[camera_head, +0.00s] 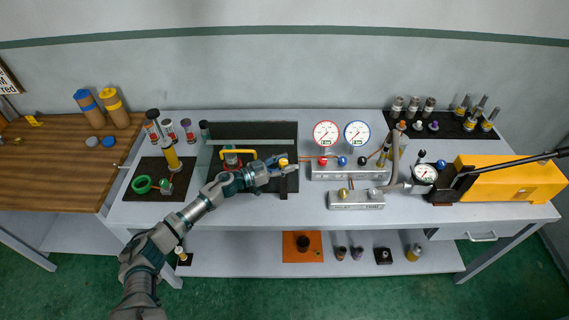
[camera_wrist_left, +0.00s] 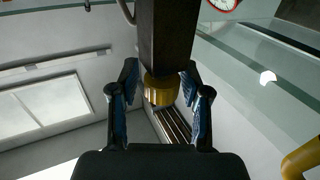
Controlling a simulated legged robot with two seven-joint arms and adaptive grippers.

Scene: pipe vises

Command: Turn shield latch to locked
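The shield latch shows as a yellow-brass knob (camera_head: 283,161) at the right end of the shield fixture; it also shows in the left wrist view (camera_wrist_left: 159,90), at the end of a dark post (camera_wrist_left: 167,40). The clear shield (camera_head: 250,141) with its yellow handle (camera_head: 238,153) stands on a dark base plate. My left gripper (camera_head: 286,168) is at the latch. In the left wrist view its two blue-padded fingers (camera_wrist_left: 159,102) stand apart on either side of the knob, with a small gap on the left. Contact on the right is unclear. My right gripper is out of view.
Right of the latch is a manifold block (camera_head: 350,170) with two gauges (camera_head: 327,134). Further right is a yellow pump (camera_head: 515,178) with a long lever. Left are a green ring (camera_head: 141,184) and a yellow cylinder (camera_head: 171,157) on a dark mat.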

